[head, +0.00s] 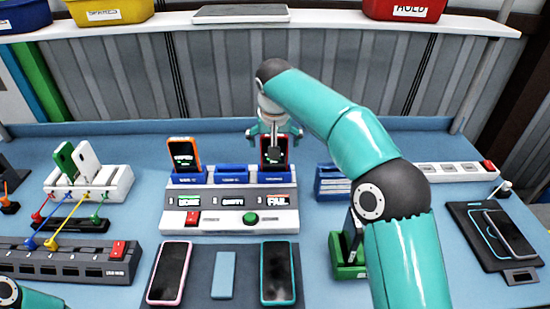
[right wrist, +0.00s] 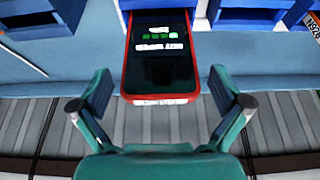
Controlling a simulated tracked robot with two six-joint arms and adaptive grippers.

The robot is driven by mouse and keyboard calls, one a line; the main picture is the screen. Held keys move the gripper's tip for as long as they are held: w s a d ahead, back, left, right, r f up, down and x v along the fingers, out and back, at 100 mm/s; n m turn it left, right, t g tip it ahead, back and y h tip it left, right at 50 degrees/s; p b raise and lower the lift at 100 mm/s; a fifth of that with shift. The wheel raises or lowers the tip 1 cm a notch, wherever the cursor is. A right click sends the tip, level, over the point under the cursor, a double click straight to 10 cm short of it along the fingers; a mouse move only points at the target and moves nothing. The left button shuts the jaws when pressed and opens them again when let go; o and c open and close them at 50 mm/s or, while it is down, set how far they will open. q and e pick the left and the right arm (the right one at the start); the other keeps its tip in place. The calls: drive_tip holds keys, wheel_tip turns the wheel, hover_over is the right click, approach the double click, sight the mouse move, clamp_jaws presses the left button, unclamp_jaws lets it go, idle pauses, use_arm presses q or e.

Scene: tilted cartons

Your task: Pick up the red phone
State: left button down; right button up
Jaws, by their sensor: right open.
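The red phone (head: 273,152) stands upright in the right-hand blue slot of the white test station (head: 230,220), partly hidden behind my right gripper (head: 273,134). In the right wrist view the red phone (right wrist: 157,62) shows its dark screen with green and white marks, its red-edged end between the fingers. My right gripper (right wrist: 160,88) is open, one finger on each side of the phone, with a gap on both sides. Only a piece of my left arm shows at the lower left corner of the head view; its gripper is not seen.
An orange phone (head: 183,153) stands in the station's left slot; the middle slot (head: 231,172) looks empty. A blue rack (head: 332,183) and a green holder (head: 347,270) stand to the right. Pink-edged (head: 169,272) and teal-edged (head: 277,273) phones lie in front.

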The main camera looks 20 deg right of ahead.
drive_tip(key=c, duration=1.2)
wheel_tip(320, 180, up, 10)
drive_tip(key=p, duration=0.4)
drive_tip(key=shift+f+b, duration=2.3)
drive_tip(key=shift+f, duration=0.7)
idle(3.0)
